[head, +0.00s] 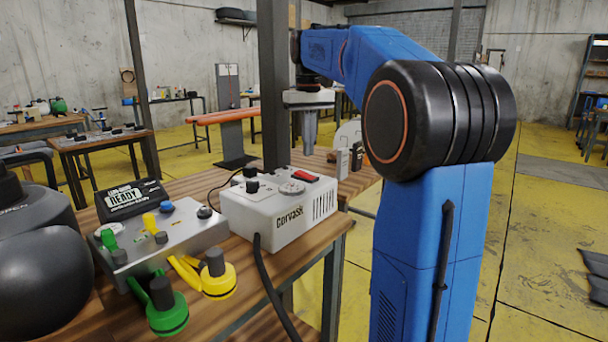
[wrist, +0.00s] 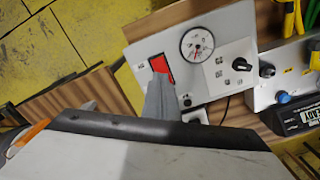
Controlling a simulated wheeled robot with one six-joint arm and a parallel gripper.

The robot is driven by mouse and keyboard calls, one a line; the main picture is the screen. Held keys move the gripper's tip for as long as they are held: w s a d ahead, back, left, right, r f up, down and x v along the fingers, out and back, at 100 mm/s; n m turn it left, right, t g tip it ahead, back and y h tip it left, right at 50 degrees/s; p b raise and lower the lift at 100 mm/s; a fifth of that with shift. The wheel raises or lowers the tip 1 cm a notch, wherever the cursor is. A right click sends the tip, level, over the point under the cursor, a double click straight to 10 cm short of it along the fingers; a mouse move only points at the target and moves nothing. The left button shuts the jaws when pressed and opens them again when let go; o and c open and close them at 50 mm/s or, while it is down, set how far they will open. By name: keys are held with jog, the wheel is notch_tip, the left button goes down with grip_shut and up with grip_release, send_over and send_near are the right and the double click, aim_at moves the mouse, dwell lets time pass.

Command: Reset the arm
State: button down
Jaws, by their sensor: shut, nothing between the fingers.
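My blue arm (head: 430,250) rises at the right of the head view and reaches back over the workbench, with a black joint at its elbow. My gripper (head: 309,150) hangs down at its far end, grey fingers together and empty. In the head view it shows behind the white Corvask box (head: 262,225). In the wrist view the gripper (wrist: 158,78) overlaps the red switch (wrist: 160,68) on that box. I cannot tell whether it touches the switch. The lower part of the wrist view is filled by my gripper's body.
A grey control box (head: 165,243) with a READY display (head: 132,199) stands left of the white box. Green (head: 167,310) and yellow (head: 216,278) connectors lie before it. A dark post (head: 273,85) rises behind the white box. The yellow floor (head: 540,240) at right is largely open.

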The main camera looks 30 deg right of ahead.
jog(key=shift+r, duration=0.5)
jog(key=shift+s, duration=0.1)
jog(key=shift+n+t, duration=0.3)
jog(key=shift+t, duration=0.3)
jog(key=s+a+f, duration=0.1)
jog(key=s+a, duration=0.1)
jog(key=s+a+f, duration=0.1)
jog(key=s+a, duration=0.1)
jog(key=s+a+f, duration=0.1)
jog(key=s, duration=0.2)
jog(key=shift+s+a+f, duration=0.1)
jog(key=shift+a+f, duration=0.15)
jog(key=shift+a, duration=0.15)
jog(key=s+a+f+t, duration=0.1)
jog(key=s+a+f, duration=0.2)
jog(key=s+f, duration=0.4)
jog(key=s+a+f+n+t, duration=0.1)
jog(key=s+a+f, duration=0.2)
jog(key=s+f, duration=0.5)
jog(key=s+a+f+t, duration=0.1)
jog(key=s+a+f, duration=0.3)
jog(key=s+f, duration=0.4)
jog(key=shift+t, duration=0.3)
jog(key=shift+f, duration=0.1)
